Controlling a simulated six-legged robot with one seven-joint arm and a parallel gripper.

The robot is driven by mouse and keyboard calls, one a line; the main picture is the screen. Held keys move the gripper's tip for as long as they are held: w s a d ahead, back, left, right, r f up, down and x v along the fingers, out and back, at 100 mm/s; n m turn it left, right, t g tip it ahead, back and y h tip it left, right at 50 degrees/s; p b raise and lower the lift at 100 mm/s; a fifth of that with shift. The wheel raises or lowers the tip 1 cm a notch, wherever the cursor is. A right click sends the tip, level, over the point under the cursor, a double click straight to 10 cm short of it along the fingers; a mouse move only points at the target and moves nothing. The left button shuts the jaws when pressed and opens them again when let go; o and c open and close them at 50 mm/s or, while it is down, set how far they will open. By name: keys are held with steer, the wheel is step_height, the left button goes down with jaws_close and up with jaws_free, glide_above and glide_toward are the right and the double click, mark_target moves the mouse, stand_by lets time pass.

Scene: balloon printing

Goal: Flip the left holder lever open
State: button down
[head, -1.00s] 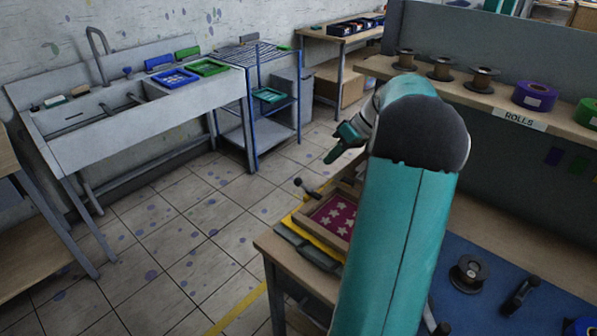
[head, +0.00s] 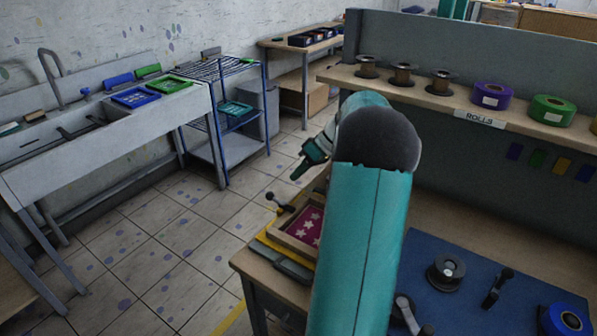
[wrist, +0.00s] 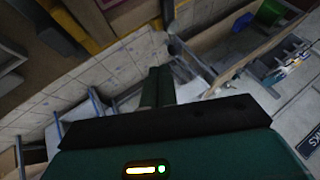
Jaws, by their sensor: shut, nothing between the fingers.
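The left holder lever (head: 279,201) is a dark arm with a round black knob, leaning up at the left end of the printing station. Beside it is a wooden frame (head: 290,238) with a magenta, star-patterned screen (head: 310,225), partly hidden by my arm. My gripper (head: 299,174) is green and appears above and right of the lever in the head view, apart from it. In the wrist view its fingers (wrist: 158,88) are together and empty.
A yellow edge (head: 262,243) and grey block lie along the table's left side. A blue mat (head: 440,300) with a spool (head: 446,270) and dark tools lies right of my arm. A shelf of rolls (head: 480,114) stands behind. Open tiled floor (head: 170,230) lies left.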

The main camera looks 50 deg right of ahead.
steer(key=x, duration=0.7)
steer(key=shift+w, duration=0.1)
steer(key=shift+a, duration=0.1)
stand_by(0.4)
